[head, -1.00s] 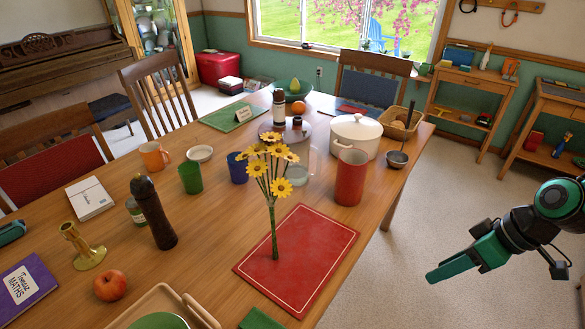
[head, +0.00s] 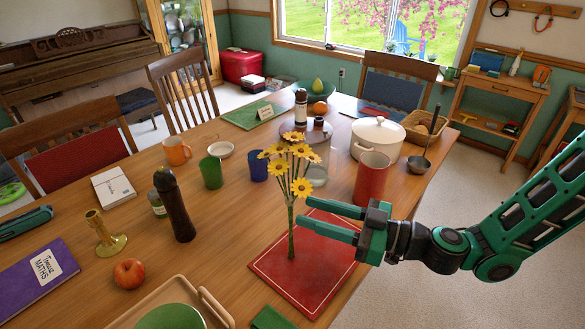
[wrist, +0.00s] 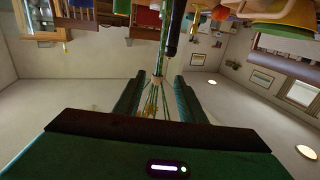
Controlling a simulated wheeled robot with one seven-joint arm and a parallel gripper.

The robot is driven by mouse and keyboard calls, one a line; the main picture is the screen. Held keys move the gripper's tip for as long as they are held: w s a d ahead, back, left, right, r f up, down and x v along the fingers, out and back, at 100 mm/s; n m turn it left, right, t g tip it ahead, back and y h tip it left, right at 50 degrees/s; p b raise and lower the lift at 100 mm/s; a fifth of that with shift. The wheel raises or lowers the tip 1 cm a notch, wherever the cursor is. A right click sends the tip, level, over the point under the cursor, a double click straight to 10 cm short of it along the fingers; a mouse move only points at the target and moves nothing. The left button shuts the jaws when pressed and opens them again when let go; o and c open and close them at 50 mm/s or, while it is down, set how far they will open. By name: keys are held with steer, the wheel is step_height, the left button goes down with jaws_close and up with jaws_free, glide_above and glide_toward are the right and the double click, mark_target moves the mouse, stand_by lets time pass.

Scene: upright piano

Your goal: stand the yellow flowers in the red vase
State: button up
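The yellow flowers (head: 292,168) stand upright in a bunch, their stems (head: 291,235) coming down over the red placemat (head: 318,268). My gripper (head: 304,211) reaches in from the right, with its two green fingers apart and their tips close to the stems. In the wrist view, the flowers (wrist: 155,97) show between the two spread fingers (wrist: 157,92); I see no finger pressed on them. The red vase (head: 372,180) stands upright on the table, behind my gripper and to the right of the flowers. Its inside is mostly hidden.
A white pot (head: 376,140) and a ladle (head: 420,164) are behind the vase. A clear glass jar (head: 318,170) and blue cup (head: 258,167) are behind the flowers.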

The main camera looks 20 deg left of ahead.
mark_target(293, 207)
steer(key=a, duration=0.4)
steer(key=shift+s+a, duration=0.15)
steer(key=shift+a, duration=0.1)
steer(key=a, duration=0.5)
steer(key=shift+w+a+r, duration=0.2)
steer(key=shift+a+r, duration=0.05)
steer(key=shift+r, duration=0.1)
steer(key=shift+c, duration=0.6)
jaws_close()
